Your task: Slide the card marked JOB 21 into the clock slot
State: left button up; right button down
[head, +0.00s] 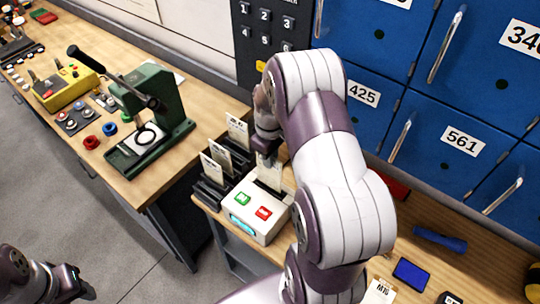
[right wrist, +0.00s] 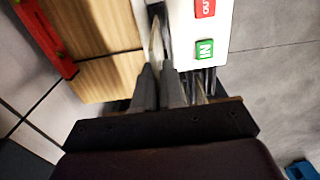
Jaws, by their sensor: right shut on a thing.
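The clock (head: 256,211) is a white box with a green button, a red button and a blue display, standing at the bench's left end. My right gripper (head: 266,155) is above the back of the clock, partly hidden by my arm, and shut on a pale card (head: 270,174). The card hangs roughly upright, its lower edge at the clock's top; I cannot tell whether it is in the slot, and its marking is unreadable. In the right wrist view the card (right wrist: 157,42) shows edge-on beside the white clock (right wrist: 214,28). My left gripper (head: 70,282) is far from the clock, at lower left.
Dark racks left of and behind the clock hold upright cards (head: 238,131), (head: 220,156). A green press (head: 150,118) stands on the left bench. Blue lockers (head: 455,110) rise behind. A blue screwdriver-like tool (head: 440,239) lies on the right bench.

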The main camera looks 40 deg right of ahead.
jog(key=shift+f+b, duration=1.25)
jog(key=shift+f, duration=0.95)
jog(key=shift+s+f, duration=0.1)
jog(key=shift+s+a, duration=0.15)
jog(key=c, duration=1.1)
grip_release()
jog(key=shift+c, duration=0.2)
pick_arm(q)
notch_tip(320, 180, down, 3)
jog(key=shift+s+a+f, duration=0.1)
jog(key=shift+s, duration=0.05)
